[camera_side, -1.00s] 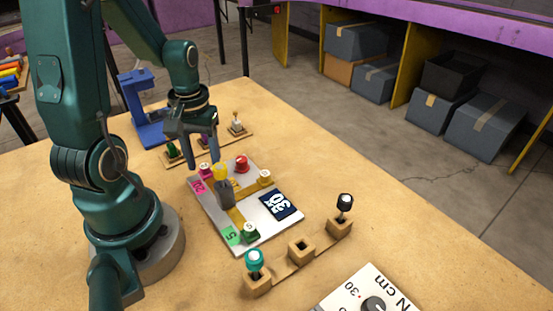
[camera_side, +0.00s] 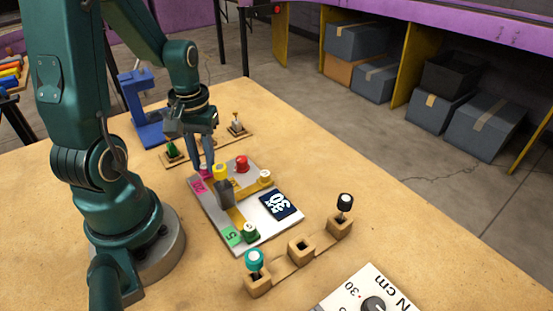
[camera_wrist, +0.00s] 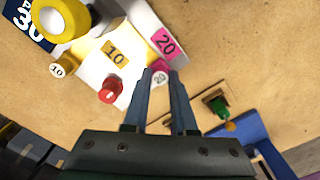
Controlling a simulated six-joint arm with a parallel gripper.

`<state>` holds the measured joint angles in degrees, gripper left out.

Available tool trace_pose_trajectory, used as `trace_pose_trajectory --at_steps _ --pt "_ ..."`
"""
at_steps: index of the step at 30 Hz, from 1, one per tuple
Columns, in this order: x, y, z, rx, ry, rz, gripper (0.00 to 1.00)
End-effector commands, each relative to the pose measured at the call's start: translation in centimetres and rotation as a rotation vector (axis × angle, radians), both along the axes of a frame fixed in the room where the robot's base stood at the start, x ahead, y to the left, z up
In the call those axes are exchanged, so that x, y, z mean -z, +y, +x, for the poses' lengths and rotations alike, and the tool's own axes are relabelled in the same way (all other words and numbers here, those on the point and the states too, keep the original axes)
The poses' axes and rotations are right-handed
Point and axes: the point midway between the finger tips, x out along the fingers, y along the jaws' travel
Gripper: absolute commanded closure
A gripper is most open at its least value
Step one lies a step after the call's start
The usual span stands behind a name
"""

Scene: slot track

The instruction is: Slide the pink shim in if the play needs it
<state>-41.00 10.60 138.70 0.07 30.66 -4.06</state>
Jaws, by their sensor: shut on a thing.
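The pink shim (camera_side: 206,174) sits at the far left corner of the pale plate (camera_side: 270,226), next to a pink label. Its round top marked 20 also shows in the wrist view (camera_wrist: 160,78). My gripper (camera_side: 206,166) is shut on the pink shim, with a finger on each side of its top. A dark slider block (camera_side: 225,195) with a yellow knob (camera_side: 221,171) stands on the ochre track. The fingers partly hide the shim, and its lower part cannot be made out.
A dark card reads 30. Behind are a small rack (camera_side: 238,133) and a blue stand (camera_side: 150,125). A wooden holder (camera_side: 300,252) with two tools stands in front.

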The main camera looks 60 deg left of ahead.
Motion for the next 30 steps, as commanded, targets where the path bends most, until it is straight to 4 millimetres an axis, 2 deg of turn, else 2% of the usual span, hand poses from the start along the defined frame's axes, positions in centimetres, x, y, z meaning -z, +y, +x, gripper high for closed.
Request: trace_pose_trajectory --at_steps 24,30 --pt "-0.1 0.0 0.0 0.001 0.001 0.001 1.0" --pt "-0.1 -2.0 0.2 0.008 -0.001 0.001 1.0"
